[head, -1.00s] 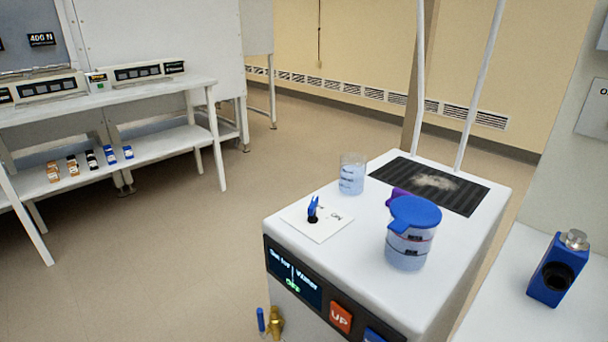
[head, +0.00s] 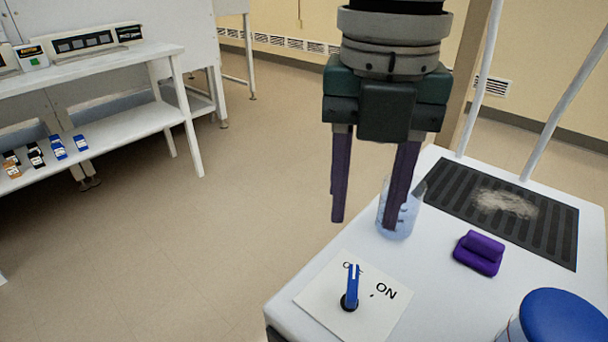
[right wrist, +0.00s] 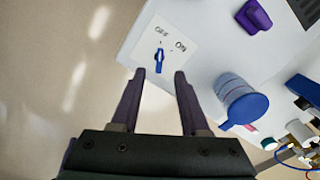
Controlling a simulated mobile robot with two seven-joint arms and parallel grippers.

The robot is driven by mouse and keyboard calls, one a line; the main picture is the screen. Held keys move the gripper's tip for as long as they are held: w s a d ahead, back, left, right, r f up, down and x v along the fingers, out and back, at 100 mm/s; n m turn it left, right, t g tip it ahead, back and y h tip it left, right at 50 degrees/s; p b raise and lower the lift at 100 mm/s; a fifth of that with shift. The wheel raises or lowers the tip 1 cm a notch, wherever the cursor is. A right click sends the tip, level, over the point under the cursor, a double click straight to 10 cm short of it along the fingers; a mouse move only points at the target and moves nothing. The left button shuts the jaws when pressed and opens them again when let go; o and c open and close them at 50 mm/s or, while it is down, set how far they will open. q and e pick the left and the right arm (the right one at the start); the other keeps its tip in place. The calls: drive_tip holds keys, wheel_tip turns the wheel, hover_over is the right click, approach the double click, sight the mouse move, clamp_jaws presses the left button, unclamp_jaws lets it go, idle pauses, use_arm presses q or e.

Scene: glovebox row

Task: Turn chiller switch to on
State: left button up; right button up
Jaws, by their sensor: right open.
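The chiller switch (head: 351,288) is a blue lever on a black pivot, on a white plate (head: 322,297) marked OFF and ON on top of the white chiller (head: 284,311). Its lever points toward the OFF mark, with ON to its right. In the right wrist view the switch (right wrist: 159,60) lies just beyond the fingertips, roughly between them. My right gripper (head: 366,222) points down, open and empty, above and behind the switch, apart from it. It partly hides a clear beaker (head: 406,215). My left gripper is not in view.
A purple block (head: 479,252) and a blue-lidded jar (head: 562,318) stand on the chiller to the right of the switch. A dark vent grille (head: 450,203) with two white uprights is behind. A white bench (head: 150,121) with small bottles is at left. Open floor lies between.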

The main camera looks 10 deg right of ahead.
sight(354, 273)
drive_tip(key=f+b, duration=0.1)
drive_tip(key=f, duration=0.8)
drive_tip(key=shift+s, duration=0.2)
clamp_jaws()
